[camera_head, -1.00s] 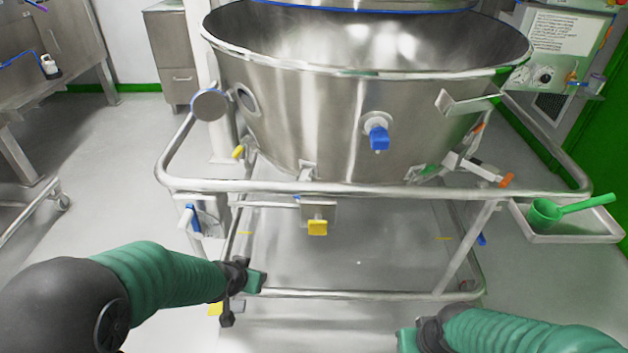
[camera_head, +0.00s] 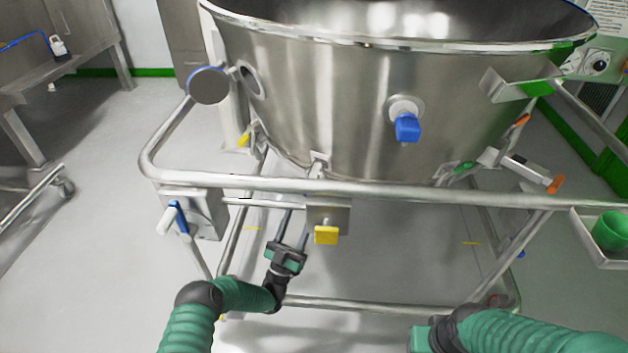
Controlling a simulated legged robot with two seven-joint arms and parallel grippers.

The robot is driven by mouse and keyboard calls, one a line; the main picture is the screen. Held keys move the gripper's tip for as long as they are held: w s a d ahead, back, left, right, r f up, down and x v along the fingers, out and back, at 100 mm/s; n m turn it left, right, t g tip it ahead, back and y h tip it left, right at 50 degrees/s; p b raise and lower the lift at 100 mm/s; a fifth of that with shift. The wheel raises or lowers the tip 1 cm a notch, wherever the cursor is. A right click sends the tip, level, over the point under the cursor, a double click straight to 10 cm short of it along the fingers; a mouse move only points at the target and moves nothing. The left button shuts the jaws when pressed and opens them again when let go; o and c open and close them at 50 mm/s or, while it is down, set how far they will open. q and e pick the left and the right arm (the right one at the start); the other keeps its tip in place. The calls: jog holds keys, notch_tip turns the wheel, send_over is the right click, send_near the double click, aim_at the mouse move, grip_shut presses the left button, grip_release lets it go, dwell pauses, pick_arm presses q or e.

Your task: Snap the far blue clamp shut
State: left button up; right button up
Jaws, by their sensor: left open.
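Several blue parts show, and I cannot tell which one is the far blue clamp. A blue knob (camera_head: 407,127) sticks out from the front of the steel bowl (camera_head: 330,100). A blue lever (camera_head: 178,217) sits on a box at the left of the frame. A small blue piece (camera_head: 520,254) shows low at the right. My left gripper (camera_head: 294,228) is open and empty, its two fingers pointing up just below the front rail, left of the yellow knob (camera_head: 326,235). My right gripper (camera_head: 421,338) is at the bottom edge; its fingers cannot be made out.
A steel tube rail (camera_head: 400,190) runs across in front of the bowl, above my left gripper. A lower rail (camera_head: 350,304) crosses near the floor. A tray (camera_head: 600,245) with a green scoop (camera_head: 612,230) hangs at the right. The floor at left is open.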

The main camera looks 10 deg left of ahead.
pick_arm(q)
jog(key=b+x, duration=0.4)
jog(key=x, duration=0.7)
jog(key=shift+w+d+r+b, duration=0.1)
jog(key=shift+w+d+b, duration=0.15)
jog(key=shift+w+b, duration=0.1)
jog(key=shift+w+d+r, duration=0.15)
jog(key=shift+w+r, duration=0.1)
jog(key=shift+r, duration=0.25)
grip_shut()
jog(key=shift+f, duration=0.1)
